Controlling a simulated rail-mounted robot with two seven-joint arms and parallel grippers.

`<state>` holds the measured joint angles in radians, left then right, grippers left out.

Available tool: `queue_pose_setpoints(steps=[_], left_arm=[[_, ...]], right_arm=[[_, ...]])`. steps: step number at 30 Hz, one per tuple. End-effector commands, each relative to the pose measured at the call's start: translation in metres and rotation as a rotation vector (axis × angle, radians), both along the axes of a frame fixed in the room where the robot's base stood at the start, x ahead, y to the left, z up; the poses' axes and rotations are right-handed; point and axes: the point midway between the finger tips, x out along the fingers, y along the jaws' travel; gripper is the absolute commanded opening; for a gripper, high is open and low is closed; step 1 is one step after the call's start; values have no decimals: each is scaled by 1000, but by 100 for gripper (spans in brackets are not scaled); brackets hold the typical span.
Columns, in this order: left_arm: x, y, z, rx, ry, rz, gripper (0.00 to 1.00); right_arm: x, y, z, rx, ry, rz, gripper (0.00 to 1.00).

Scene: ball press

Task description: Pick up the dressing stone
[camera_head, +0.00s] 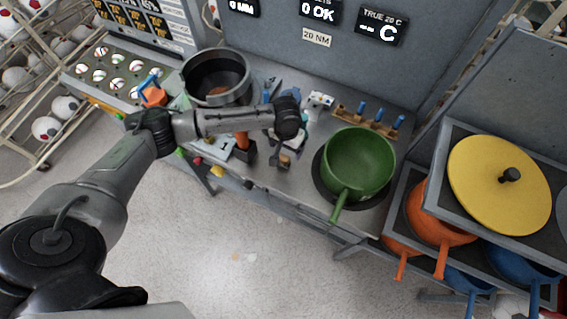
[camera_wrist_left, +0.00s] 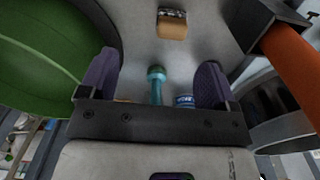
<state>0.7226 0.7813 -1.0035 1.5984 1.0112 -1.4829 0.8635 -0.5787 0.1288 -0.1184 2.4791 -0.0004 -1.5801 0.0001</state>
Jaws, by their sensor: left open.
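A small tan block with a dark speckled edge, which looks like the dressing stone (camera_head: 285,160), lies on the grey bench left of the green pan. In the left wrist view the tan block (camera_wrist_left: 172,26) lies at the top, beyond the fingertips and apart from them. My left gripper (camera_wrist_left: 155,75) is open, with its two purple-grey fingers spread. A teal-handled tool (camera_wrist_left: 156,86) shows between the fingers, but I cannot tell its height relative to them. In the head view my arm hides part of this bench area. My right gripper is not in view.
The green pan (camera_head: 358,163) stands right of the block. A grey pot (camera_head: 217,78) stands to the left, and an orange-handled tool (camera_wrist_left: 292,62) is near the right finger's side. A rack with blue pegs (camera_head: 372,118) is behind the pan. Pans fill the right shelf (camera_head: 470,133).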

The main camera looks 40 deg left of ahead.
Motion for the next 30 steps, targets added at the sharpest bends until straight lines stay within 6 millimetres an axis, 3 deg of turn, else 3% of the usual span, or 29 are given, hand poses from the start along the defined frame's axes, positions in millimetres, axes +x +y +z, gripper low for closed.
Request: queue_pose_setpoints(steps=[6, 16, 30], left_arm=[[9, 18, -11, 13, 9, 62, 83], [9, 18, -64, 13, 9, 63, 83], [7, 19, -100, 14, 8, 61, 83]], right_arm=[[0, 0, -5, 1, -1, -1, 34], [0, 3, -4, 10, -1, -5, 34], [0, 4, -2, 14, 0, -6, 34]])
